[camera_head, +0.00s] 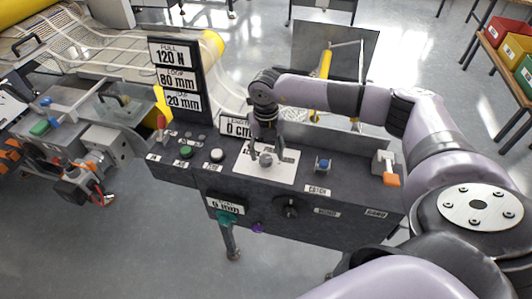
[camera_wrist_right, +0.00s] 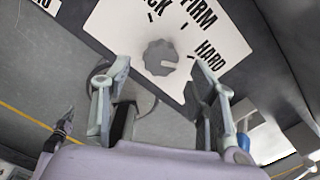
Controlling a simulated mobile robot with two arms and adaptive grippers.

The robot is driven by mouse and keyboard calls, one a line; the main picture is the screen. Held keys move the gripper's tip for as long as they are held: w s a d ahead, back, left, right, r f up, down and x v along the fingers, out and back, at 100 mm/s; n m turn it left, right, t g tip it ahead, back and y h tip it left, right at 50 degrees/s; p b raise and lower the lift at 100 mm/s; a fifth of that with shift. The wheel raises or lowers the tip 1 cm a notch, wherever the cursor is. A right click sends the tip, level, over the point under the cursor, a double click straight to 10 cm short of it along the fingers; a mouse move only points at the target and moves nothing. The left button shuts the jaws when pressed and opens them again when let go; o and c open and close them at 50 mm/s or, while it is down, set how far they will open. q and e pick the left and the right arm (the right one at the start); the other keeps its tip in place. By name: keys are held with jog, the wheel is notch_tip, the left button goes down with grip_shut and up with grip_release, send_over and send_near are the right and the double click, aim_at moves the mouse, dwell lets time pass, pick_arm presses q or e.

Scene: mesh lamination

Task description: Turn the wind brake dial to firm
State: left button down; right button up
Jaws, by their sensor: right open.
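The wind brake dial (camera_wrist_right: 158,55) is a round grey knob on a white plate (camera_wrist_right: 105,22) printed with FIRM, HARD and a partly cut-off word ending in CK. A pale pointer line on the knob points right, toward the HARD side rather than the FIRM mark. In the head view the dial (camera_head: 266,160) is small, on the console's sloped top. My right gripper (camera_head: 267,147) is over the plate. In the wrist view my right gripper (camera_wrist_right: 155,85) is open and empty, its fingers spread wide on either side below the dial, apart from it. My left gripper is out of view.
The dark console (camera_head: 330,192) also carries a green button (camera_head: 186,152), a white button (camera_head: 217,155), a blue control (camera_head: 322,164), an orange-tipped lever (camera_head: 391,180) and a black front knob (camera_head: 290,208). A sign post (camera_head: 181,80) and a length display (camera_head: 236,126) stand behind.

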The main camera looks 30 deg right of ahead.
aim_at(266, 161)
jog(key=shift+f, duration=1.45)
jog(key=shift+c, duration=0.2)
jog(key=c, duration=1.1)
